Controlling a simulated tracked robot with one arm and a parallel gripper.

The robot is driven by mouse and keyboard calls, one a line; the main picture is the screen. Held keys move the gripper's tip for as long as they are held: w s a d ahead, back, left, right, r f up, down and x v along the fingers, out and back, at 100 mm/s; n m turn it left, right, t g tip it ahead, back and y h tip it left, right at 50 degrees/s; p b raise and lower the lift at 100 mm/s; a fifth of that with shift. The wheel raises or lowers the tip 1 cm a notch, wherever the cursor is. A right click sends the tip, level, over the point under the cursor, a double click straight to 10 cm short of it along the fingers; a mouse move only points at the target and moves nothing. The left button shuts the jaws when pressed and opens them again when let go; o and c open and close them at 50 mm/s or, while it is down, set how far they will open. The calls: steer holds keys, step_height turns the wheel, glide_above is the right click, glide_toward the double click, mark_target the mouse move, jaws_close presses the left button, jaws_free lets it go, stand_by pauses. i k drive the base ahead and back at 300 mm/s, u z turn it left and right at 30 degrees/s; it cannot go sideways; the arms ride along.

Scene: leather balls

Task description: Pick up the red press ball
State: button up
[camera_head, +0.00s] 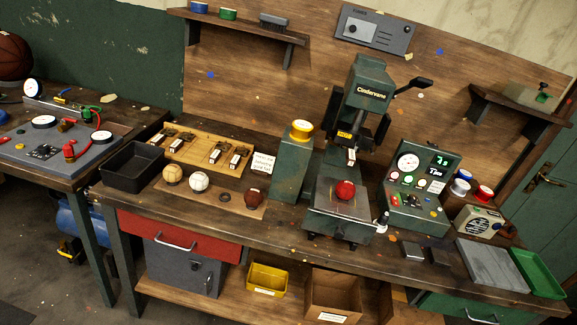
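The red press ball (345,190) rests on the bed of the green press (366,88), below its ram. The press stands on the workbench, right of the middle of the view, with its lever out to the right. A tan ball (173,174), a white ball (198,181) and a dark brown ball (253,197) sit on a brown mat (222,204) to the left of the press. My gripper does not show in this view, so its state cannot be seen.
A green block with a yellow knob (301,130) stands left of the press, and a gauge panel (423,180) stands right of it. A black tray (133,166) sits at the bench's left end. A grey slab (491,264) and green tray (538,273) lie at right.

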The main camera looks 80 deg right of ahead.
mark_target(345, 189)
steer(key=u, duration=0.85)
steer(key=i, duration=1.7)
steer(key=z, duration=3.95)
steer(key=i, duration=1)
steer(key=z, duration=0.15)
